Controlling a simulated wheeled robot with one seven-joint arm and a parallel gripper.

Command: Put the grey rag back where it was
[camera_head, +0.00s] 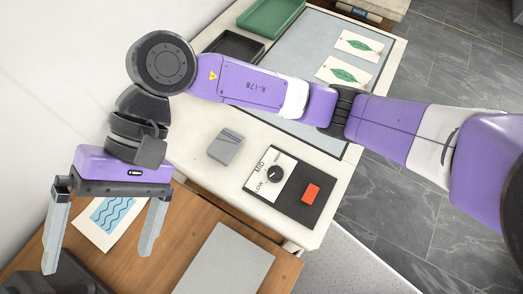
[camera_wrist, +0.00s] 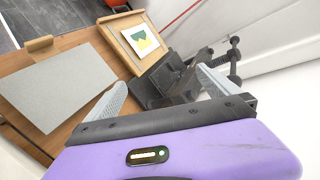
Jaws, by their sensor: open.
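A grey slab (camera_head: 228,262) lies on the wooden bench (camera_head: 178,225); a blue wave print (camera_head: 108,215) is near my gripper. The panel (camera_head: 290,190) has a red button. A green tray (camera_head: 272,17), black tray (camera_head: 234,46) and leaf prints (camera_head: 358,45) are farther back.

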